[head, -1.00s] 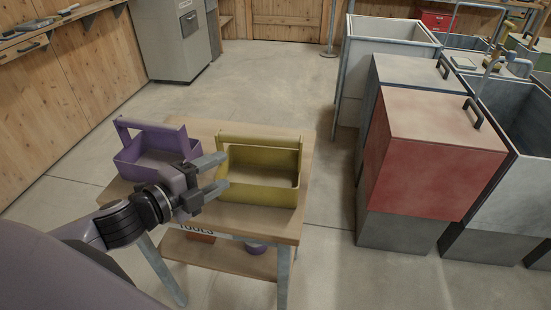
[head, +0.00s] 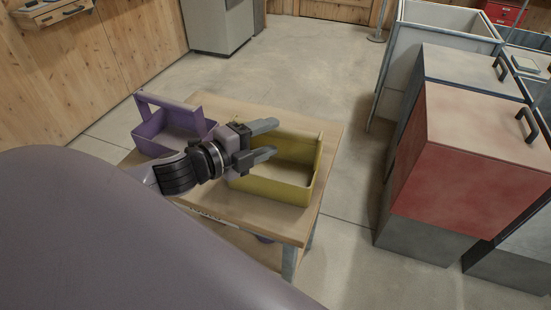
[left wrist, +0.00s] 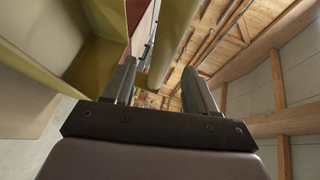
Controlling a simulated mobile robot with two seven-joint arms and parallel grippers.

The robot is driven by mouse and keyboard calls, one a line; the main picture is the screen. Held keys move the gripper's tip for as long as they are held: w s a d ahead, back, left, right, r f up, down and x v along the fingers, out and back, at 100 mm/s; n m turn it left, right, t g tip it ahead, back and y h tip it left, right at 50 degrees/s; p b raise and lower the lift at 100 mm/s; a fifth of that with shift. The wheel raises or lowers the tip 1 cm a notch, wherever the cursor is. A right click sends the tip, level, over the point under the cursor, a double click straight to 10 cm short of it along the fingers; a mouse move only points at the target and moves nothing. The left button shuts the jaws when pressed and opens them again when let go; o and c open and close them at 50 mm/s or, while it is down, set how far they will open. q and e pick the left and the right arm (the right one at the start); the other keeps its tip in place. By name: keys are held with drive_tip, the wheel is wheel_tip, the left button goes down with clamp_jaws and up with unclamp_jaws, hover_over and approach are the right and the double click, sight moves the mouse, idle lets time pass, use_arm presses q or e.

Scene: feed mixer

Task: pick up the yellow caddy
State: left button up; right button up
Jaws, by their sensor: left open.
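The yellow caddy (head: 265,191) stands upright on the small wooden table, right of the purple caddy. My left gripper (head: 271,139) is over its left part, jaws open and fingers pointing right, hiding much of its handle. In the left wrist view the caddy's wall (left wrist: 97,65) fills the left side. A yellow bar (left wrist: 165,45), apparently the handle, shows between the two fingers (left wrist: 159,68) of my left gripper. I cannot tell how deep it sits between them. My right gripper is not in view.
The purple caddy (head: 161,142) stands close on the left, behind my left wrist. The wooden table (head: 325,115) has bare top behind the caddies. A red-fronted bin (head: 470,150) and grey bins stand at the right, with open floor between.

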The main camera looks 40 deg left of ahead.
sight(278, 135)
use_arm(q)
drive_tip(key=shift+x, duration=1.2)
drive_tip(key=shift+d+p+x, duration=0.2)
drive_tip(key=shift+p+x, duration=0.1)
drive_tip(key=shift+x, duration=1)
drive_tip(key=shift+s, duration=0.1)
drive_tip(key=shift+r, duration=0.1)
clamp_jaws()
